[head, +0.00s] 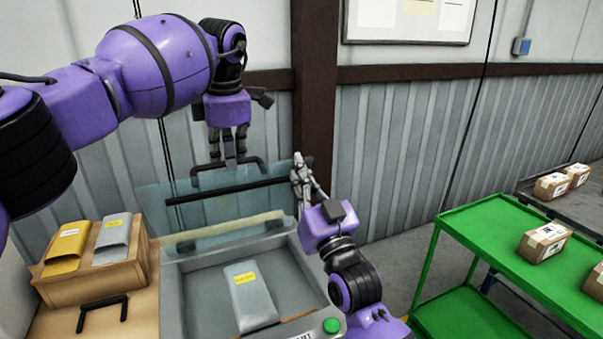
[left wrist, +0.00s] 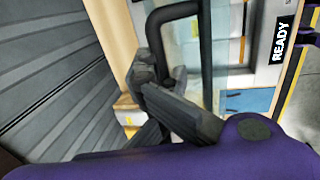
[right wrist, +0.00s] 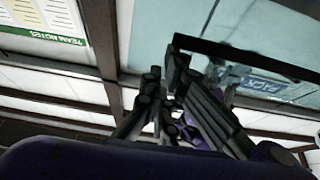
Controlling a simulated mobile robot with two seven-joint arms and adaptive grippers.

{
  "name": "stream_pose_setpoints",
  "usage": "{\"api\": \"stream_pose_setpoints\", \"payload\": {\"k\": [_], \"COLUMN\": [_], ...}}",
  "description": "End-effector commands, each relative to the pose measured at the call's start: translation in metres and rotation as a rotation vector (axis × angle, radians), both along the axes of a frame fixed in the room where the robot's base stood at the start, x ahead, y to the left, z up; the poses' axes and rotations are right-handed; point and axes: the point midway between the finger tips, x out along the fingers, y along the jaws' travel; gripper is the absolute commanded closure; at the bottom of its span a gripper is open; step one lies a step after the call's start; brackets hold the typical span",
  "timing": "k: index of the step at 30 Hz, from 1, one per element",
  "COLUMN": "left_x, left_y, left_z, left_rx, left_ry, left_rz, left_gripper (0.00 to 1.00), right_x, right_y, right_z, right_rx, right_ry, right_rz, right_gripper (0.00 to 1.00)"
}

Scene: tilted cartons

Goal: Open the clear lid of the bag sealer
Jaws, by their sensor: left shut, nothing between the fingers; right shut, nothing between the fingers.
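The bag sealer (head: 172,290) stands at the lower middle of the head view. Its clear lid (head: 215,212) is raised and stands steeply at the back of the tray; it also shows in the right wrist view (right wrist: 160,20). A black bar crosses the lid, and a black handle (head: 197,172) is on its top edge; the handle also shows in the left wrist view (left wrist: 170,14). My left gripper (head: 228,158) is shut and empty, pointing down close to the handle; contact is unclear. My right gripper (head: 299,160) is shut and empty at the lid's right edge.
A grey bag (head: 250,300) with a yellow label lies in the sealer tray, near a green button (head: 331,325). A wooden box (head: 100,283) with bags stands left. A green cart (head: 480,235) with cartons stands right. The corrugated wall is close behind the lid.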

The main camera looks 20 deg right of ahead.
Motion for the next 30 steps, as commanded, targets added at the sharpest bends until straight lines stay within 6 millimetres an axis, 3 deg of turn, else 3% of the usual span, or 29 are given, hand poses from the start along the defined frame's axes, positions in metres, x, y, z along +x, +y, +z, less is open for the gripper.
{"api": "stream_pose_setpoints", "payload": {"k": [7,14,26,30], "left_x": [0.0,-0.001,-0.001,-0.001], "left_y": [0.0,-0.001,-0.001,-0.001], "left_z": [0.003,0.003,0.003,0.002], "left_rx": [-0.002,-0.002,-0.002,-0.001], "left_ry": [-0.003,-0.002,0.0,0.001], "left_rz": [0.0,-0.001,-0.002,-0.002], "left_gripper": [1.0,1.0,1.0,0.85], "right_x": [0.0,0.016,0.015,0.015], "right_y": [0.0,0.0,0.0,0.001], "right_z": [0.002,0.012,0.012,0.012], "right_rx": [-0.001,-0.001,-0.001,-0.001], "right_ry": [-0.001,-0.003,-0.004,-0.004], "right_rz": [0.0,0.0,0.0,0.0], "right_gripper": [1.0,1.0,1.0,1.0]}}
